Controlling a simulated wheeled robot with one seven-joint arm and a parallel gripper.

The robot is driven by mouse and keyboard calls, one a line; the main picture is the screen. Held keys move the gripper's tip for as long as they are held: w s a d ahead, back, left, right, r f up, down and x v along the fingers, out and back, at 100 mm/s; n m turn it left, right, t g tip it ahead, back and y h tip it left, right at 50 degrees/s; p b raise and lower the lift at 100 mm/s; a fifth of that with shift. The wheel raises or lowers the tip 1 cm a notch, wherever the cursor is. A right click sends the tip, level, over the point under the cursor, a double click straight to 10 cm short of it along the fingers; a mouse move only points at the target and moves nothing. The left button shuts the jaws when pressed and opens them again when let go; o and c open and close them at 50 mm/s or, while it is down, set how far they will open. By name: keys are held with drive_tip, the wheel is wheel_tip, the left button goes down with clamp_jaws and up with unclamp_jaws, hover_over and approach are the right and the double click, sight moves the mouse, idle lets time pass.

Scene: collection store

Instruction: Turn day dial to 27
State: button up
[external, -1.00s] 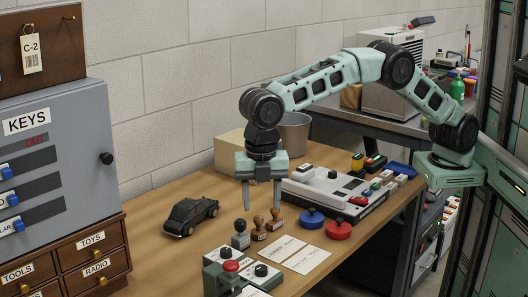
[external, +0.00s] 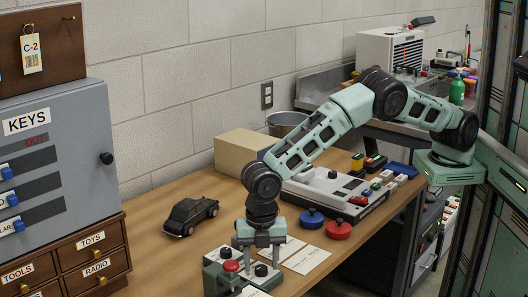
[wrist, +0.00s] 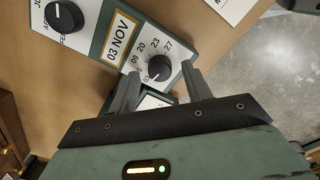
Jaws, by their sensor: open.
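The day dial (wrist: 160,68) is a black round knob on a white plate, ringed by numbers; 09, 20, 23 and 27 are readable. Its pale pointer mark seems to face the lower left in the wrist view, but is small. The window beside it (wrist: 118,38) reads 03 NOV. In the external view the dial (external: 261,270) is on the green date device (external: 213,277). My gripper (wrist: 160,70) is open, pointing down, with one finger on each side of the dial. Whether the fingers touch it I cannot tell. It also shows in the external view (external: 262,264).
A second black knob (wrist: 63,16) with month letters sits on the same device, and a red button (external: 231,266) stands beside it. Cards (external: 307,260), a blue pad (external: 311,218), a red pad (external: 338,230) and a toy car (external: 190,215) are nearby on the desk.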

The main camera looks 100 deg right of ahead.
drive_tip(key=shift+f, duration=0.5)
drive_tip(key=c, duration=1)
